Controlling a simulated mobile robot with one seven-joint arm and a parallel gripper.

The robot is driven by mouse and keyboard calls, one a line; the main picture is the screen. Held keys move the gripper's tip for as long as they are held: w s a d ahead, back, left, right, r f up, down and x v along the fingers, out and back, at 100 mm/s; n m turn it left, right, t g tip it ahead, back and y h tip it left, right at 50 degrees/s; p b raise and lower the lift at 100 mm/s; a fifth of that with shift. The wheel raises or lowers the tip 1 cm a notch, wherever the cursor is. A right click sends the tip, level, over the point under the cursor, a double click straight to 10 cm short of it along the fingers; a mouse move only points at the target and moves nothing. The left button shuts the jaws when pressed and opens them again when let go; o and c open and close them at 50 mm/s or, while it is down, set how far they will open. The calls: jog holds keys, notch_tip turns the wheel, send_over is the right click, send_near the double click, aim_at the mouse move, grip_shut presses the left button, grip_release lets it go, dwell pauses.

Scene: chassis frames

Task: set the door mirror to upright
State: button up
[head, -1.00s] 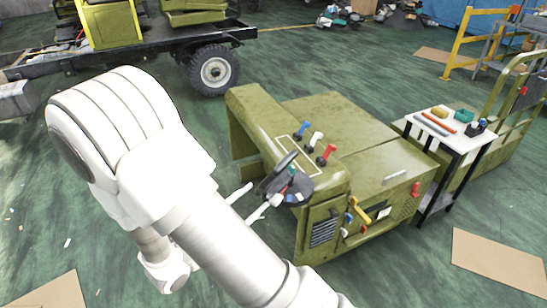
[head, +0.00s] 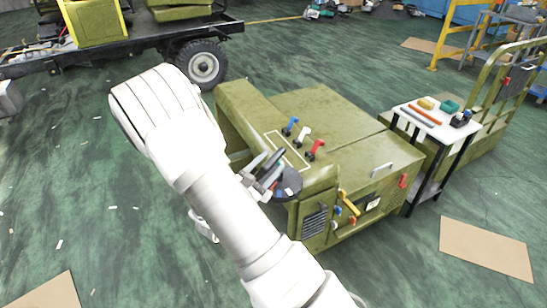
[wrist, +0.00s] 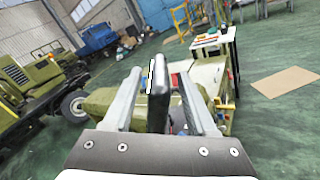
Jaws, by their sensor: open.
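The door mirror (wrist: 158,95) is a dark, thin-edged slab, seen nearly edge-on in the wrist view. It stands between the two grey fingers of my gripper (wrist: 160,74), with a visible gap on each side. It looks close to upright in that tilted view. In the head view my gripper (head: 268,168) is at the near left corner of the green vehicle body (head: 316,110), beside a round black disc (head: 289,182). There the fingers and the mirror overlap, so the mirror's tilt is hard to tell. The mirror's mount is hidden.
Blue, white and red levers (head: 303,134) stand on the vehicle's top, close behind my gripper. A yellow handle (head: 350,202) is on its front panel. A small white table (head: 436,122) with tools stands at right. Cardboard (head: 487,248) lies on open green floor.

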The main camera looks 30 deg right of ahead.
jog(key=shift+x, duration=1.15)
grip_shut()
dwell(0.6)
